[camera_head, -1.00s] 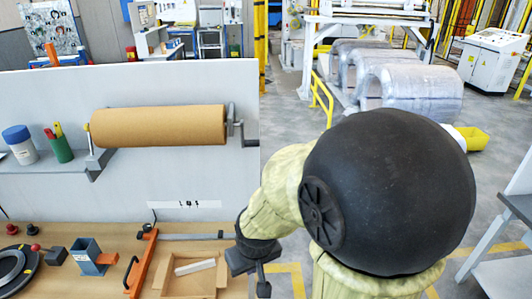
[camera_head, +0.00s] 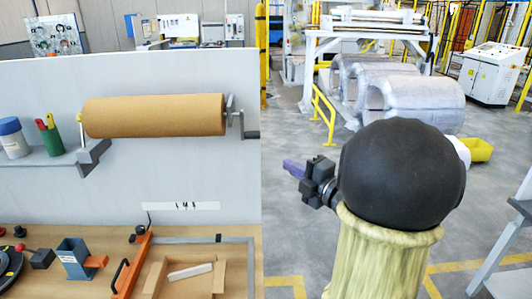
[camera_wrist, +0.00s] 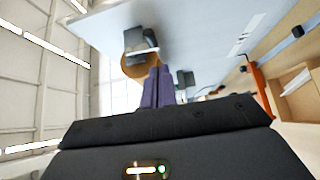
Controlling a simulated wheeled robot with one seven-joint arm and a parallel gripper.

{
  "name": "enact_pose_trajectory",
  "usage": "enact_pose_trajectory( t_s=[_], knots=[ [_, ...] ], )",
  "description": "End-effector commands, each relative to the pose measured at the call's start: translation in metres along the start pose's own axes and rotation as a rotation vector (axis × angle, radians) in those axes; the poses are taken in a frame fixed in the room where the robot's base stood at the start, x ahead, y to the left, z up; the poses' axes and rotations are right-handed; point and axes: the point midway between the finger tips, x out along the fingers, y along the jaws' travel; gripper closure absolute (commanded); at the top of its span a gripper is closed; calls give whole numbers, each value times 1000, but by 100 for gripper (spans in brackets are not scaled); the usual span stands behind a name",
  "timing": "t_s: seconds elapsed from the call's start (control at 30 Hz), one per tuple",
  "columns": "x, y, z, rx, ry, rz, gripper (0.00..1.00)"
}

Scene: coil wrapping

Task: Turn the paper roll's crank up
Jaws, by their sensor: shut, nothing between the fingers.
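The brown paper roll (camera_head: 155,116) is mounted level on the front of the white panel in the head view. Its grey crank (camera_head: 238,118) is at the roll's right end, with the dark handle (camera_head: 252,134) sticking out to the right, low on the crank. My gripper (camera_head: 286,165) is to the right of and below the crank, apart from it, with its purple fingers pointing left. In the wrist view my gripper (camera_wrist: 158,70) is shut and empty. The roll's end (camera_wrist: 133,70) shows beyond the fingertips, with a dark grey piece (camera_wrist: 186,78) just right of them.
The white panel (camera_head: 130,190) stands behind the workbench (camera_head: 235,285). A shelf (camera_head: 50,158) at the roll's left holds a white jar (camera_head: 12,140) and a green cup (camera_head: 50,142). A cardboard box (camera_head: 150,285) lies on the bench. Open floor is right of the panel.

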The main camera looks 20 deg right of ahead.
Motion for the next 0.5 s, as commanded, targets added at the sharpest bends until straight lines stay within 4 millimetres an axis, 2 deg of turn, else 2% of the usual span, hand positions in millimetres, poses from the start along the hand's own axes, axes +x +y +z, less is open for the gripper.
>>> enact_pose_trajectory(
  t_s=[0.03, 0.17, 0.5],
  knots=[
    [-7, -2, 0, -43, 32, 22, 100],
    [-17, 4, -4, -104, 89, 58, 100],
    [-17, 6, -5, -110, 98, 63, 100]
  ],
)
